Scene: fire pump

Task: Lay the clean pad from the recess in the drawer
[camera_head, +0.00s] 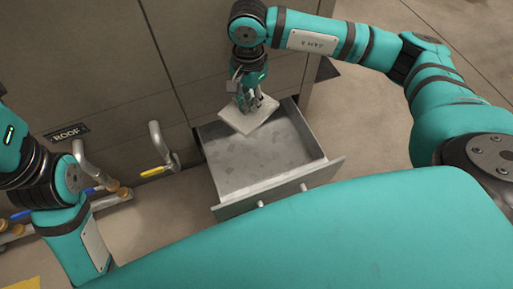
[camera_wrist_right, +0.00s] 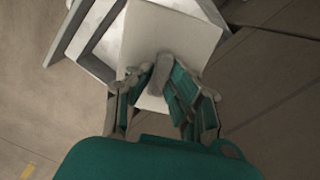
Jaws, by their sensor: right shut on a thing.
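A pale square pad (camera_head: 247,116) is held by my right gripper (camera_head: 251,104) above the back part of the drawer. In the right wrist view the pad (camera_wrist_right: 185,38) fills the space ahead of the fingers, and the right gripper (camera_wrist_right: 158,92) is shut on it. The grey drawer (camera_head: 262,200) is pulled open, and its inside looks empty apart from darker patches on its floor. It also shows behind the pad in the right wrist view (camera_wrist_right: 78,32). I cannot see a recess. My left arm shows at the left edge, but its gripper is not visible.
A cabinet wall (camera_head: 90,60) stands behind the drawer, with a "ROOF" label (camera_head: 67,133). Pipes with a yellow-handled valve (camera_head: 154,171) and a blue-handled valve (camera_head: 20,214) are left of the drawer. The floor right of the drawer (camera_head: 365,130) is clear.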

